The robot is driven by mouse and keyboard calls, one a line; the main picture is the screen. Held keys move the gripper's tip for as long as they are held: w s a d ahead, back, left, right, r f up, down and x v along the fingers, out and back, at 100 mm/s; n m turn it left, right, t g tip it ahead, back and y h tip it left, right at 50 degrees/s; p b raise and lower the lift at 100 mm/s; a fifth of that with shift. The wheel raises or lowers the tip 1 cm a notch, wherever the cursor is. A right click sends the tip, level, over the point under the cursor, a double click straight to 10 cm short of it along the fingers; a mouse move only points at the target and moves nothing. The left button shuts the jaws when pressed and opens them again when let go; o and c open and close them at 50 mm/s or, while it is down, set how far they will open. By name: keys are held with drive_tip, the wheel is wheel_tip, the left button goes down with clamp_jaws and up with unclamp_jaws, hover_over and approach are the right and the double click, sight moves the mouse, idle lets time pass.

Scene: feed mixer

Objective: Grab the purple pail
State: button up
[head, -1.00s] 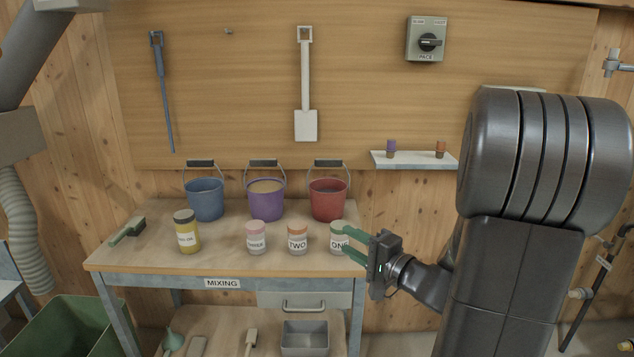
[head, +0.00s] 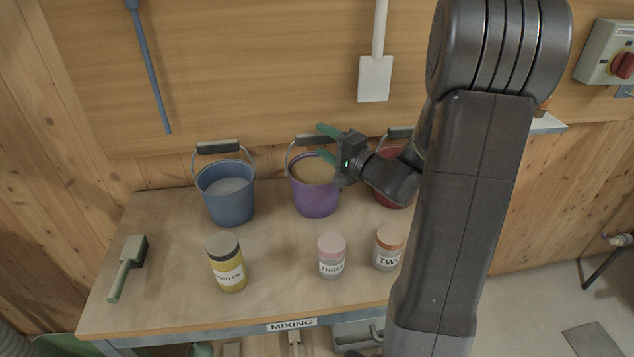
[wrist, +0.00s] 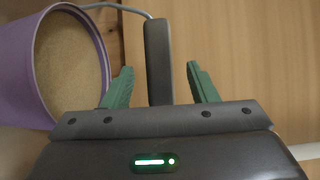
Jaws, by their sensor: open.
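The purple pail (head: 316,196) stands on the mixing table between the blue pail and the red pail, filled with tan feed. Its handle is raised, with a dark grip (head: 315,140) at the top. My gripper (head: 326,143) is open by the pail's upper right side, its green fingers reaching toward the grip. In the wrist view the dark grip (wrist: 158,62) lies between the two green fingers (wrist: 160,85), apart from both. The purple pail (wrist: 28,75) fills the left of that view.
The blue pail (head: 229,199) stands to the left. The red pail (head: 392,193) is partly hidden behind my arm. A green brush (head: 126,268) lies at the left.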

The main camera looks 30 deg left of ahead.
drive_tip(key=x, duration=0.2)
drive_tip(key=p+x, duration=0.1)
drive_tip(key=x, duration=0.2)
drive_tip(key=shift+s, duration=0.25)
clamp_jaws()
idle(1.0)
drive_tip(key=shift+r, duration=0.1)
